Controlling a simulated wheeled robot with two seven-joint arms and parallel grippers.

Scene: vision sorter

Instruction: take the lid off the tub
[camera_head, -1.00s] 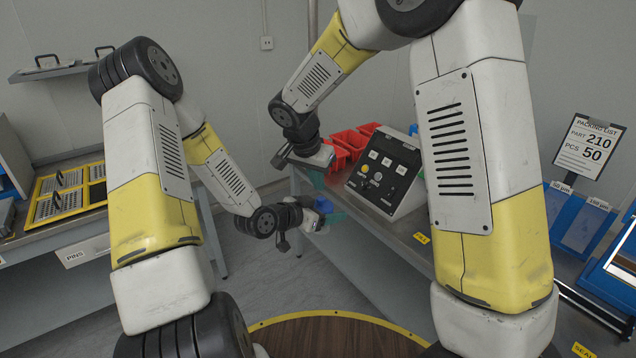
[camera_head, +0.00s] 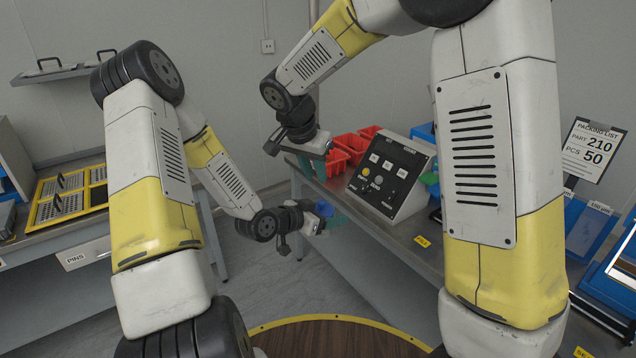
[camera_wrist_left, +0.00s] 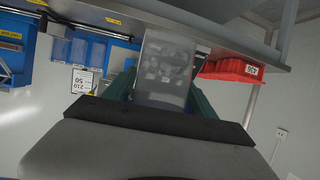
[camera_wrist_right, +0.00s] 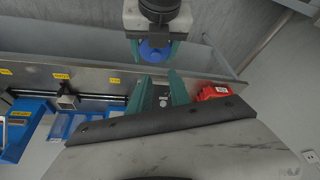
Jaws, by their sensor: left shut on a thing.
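My left gripper (camera_head: 330,216) reaches out in front of the workbench and is shut on the tub. In the left wrist view, a grey see-through body with pale shapes, seemingly the tub (camera_wrist_left: 166,68), stands between its teal fingers. The tub's round blue lid (camera_wrist_right: 153,50) shows from above in the right wrist view, between the left gripper's fingers, and as a small blue patch (camera_head: 325,208) in the head view. My right gripper (camera_wrist_right: 158,84) is open and empty, its teal fingers apart. In the head view it hangs above the left gripper, clear of the lid.
A control box (camera_head: 392,175) and red bins (camera_head: 350,146) stand on the workbench behind the grippers. Blue trays (camera_head: 588,232) and a packing list sign (camera_head: 592,150) are at the right. Another bench with a yellow-framed tray (camera_head: 65,197) is at the left.

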